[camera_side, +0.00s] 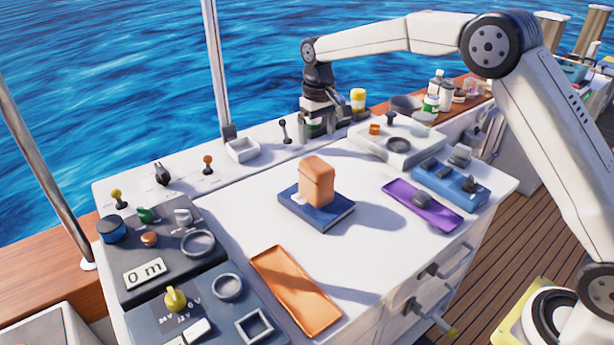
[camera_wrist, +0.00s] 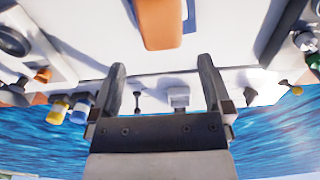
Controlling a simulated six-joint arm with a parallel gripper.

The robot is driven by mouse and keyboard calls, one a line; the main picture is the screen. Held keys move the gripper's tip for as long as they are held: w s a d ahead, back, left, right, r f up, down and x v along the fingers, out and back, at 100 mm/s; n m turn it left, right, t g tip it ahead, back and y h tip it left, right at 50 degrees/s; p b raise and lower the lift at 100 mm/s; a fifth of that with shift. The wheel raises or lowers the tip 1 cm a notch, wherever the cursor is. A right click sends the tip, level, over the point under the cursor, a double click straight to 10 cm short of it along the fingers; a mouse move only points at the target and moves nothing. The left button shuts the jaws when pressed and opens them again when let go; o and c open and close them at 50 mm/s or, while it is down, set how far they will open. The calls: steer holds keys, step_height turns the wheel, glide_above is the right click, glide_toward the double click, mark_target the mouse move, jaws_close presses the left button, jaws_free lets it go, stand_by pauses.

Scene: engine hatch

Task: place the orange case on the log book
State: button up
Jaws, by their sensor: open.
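The orange case (camera_side: 317,182) stands upright on the dark blue log book (camera_side: 335,217), which lies flat on the white counter. In the wrist view the case (camera_wrist: 160,22) shows at the top edge, with a strip of the blue book (camera_wrist: 188,14) beside it. My gripper (camera_side: 318,128) is at the back of the counter, apart from the case and behind it. In the wrist view my gripper (camera_wrist: 165,88) has its two fingers spread with nothing between them. The lower ends of the fingers are hard to make out in the side view.
A control panel (camera_side: 150,265) with knobs stands at left. A small white open box (camera_side: 242,149) and levers line the back. The counter around the book is clear.

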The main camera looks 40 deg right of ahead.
stand_by(0.4)
steer(key=s+f+t, duration=0.1)
steer(key=s+f, duration=0.1)
steer(key=s, duration=0.7)
steer(key=s+d+f, duration=0.1)
steer(key=s+f, duration=0.2)
steer(key=s, duration=0.7)
steer(key=s+d+f+t, duration=0.1)
steer(key=s+f, duration=0.1)
steer(key=s, duration=0.8)
steer(key=shift+f+t, duration=0.25)
steer(key=shift+t, duration=0.05)
